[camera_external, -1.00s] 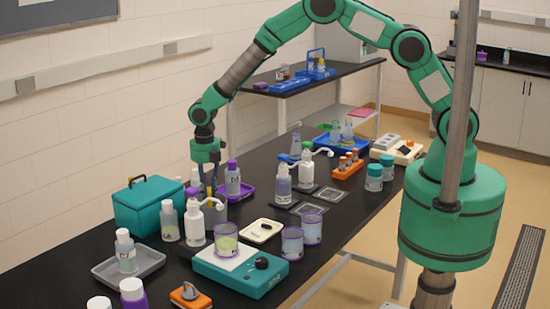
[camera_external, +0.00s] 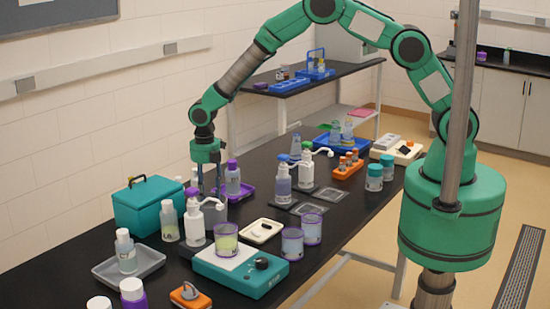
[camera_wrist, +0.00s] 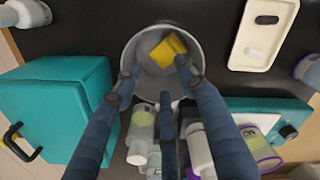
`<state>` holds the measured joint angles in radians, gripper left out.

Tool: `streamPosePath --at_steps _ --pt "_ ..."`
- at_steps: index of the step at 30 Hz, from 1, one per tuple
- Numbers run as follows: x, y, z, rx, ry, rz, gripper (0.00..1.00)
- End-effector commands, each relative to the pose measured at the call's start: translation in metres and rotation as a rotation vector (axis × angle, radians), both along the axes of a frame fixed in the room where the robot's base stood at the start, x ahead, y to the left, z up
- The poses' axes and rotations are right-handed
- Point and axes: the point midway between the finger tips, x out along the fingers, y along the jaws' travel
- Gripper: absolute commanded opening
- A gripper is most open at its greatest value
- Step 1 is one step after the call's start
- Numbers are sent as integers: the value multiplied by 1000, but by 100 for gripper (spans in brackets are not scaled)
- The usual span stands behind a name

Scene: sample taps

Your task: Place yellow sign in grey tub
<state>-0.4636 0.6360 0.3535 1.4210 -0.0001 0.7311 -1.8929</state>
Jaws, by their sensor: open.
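The yellow sign (camera_wrist: 167,51) lies inside the grey tub (camera_wrist: 135,47), against its inner floor and wall, in the wrist view. In the external view the tub (camera_external: 219,210) is mostly hidden behind a pump bottle, and the sign cannot be seen there. My gripper (camera_wrist: 158,78) is open and empty, with its dark blue fingers spread over the tub's mouth. In the external view my gripper (camera_external: 209,188) points straight down at the tub.
A teal box (camera_external: 149,206) stands left of the tub. A white pump bottle (camera_external: 194,220) and other bottles crowd close to it. A cream tray (camera_external: 261,231) and a teal scale (camera_external: 240,273) lie to the right and front. A purple tray (camera_external: 240,193) sits behind.

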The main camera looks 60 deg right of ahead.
Motion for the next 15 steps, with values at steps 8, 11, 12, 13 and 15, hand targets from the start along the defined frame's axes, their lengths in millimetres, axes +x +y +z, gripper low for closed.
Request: streamPosePath --at_steps 8,11,12,13,15 --pt "0 0 6 1 -1 0 41" --pt "0 0 14 1 -1 0 41" --pt "1 0 19 1 -2 0 41" --pt "1 0 23 1 -2 0 41" --pt "1 0 31 1 -2 0 41"
